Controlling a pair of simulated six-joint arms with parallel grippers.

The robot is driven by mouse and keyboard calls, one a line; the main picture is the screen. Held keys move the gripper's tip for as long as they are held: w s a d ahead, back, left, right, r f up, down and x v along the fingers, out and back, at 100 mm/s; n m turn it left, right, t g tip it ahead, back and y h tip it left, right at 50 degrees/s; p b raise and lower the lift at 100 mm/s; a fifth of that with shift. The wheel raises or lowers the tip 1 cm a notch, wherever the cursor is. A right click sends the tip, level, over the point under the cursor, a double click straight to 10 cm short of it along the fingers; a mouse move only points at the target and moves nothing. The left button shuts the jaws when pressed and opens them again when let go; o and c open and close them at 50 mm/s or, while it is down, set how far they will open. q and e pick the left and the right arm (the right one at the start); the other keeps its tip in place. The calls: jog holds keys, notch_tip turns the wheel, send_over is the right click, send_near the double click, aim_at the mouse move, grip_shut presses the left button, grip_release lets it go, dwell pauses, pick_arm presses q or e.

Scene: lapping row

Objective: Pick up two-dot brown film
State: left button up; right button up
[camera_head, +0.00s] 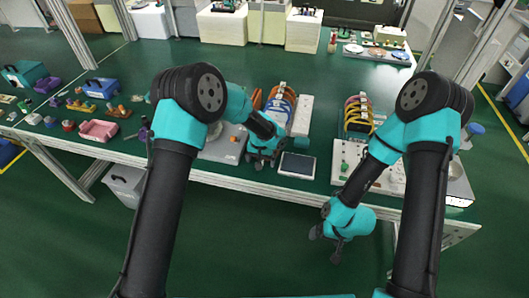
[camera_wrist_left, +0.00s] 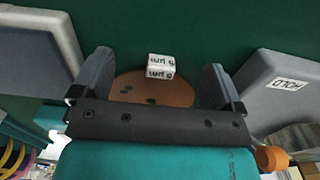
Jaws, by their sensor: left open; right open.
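A round brown film (camera_wrist_left: 155,90) with small dark dots lies between the fingers of my left gripper (camera_wrist_left: 155,88) in the left wrist view. The fingers are open, one on each side of it. Its near part is hidden by the gripper body, so I cannot count all its dots. In the head view my left gripper (camera_head: 264,161) is low at the table's front edge, and I cannot make out the film there. My right gripper (camera_head: 327,248) is open and empty, hanging in front of the table over the floor.
A grey piece marked HOLD (camera_wrist_left: 285,83) is at right, another grey piece (camera_wrist_left: 38,45) at left. A dark-screened tablet (camera_head: 297,165) lies right of my left gripper. Racks with coloured discs (camera_head: 359,115) stand behind.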

pick_arm(q)
jog(key=c, duration=1.6)
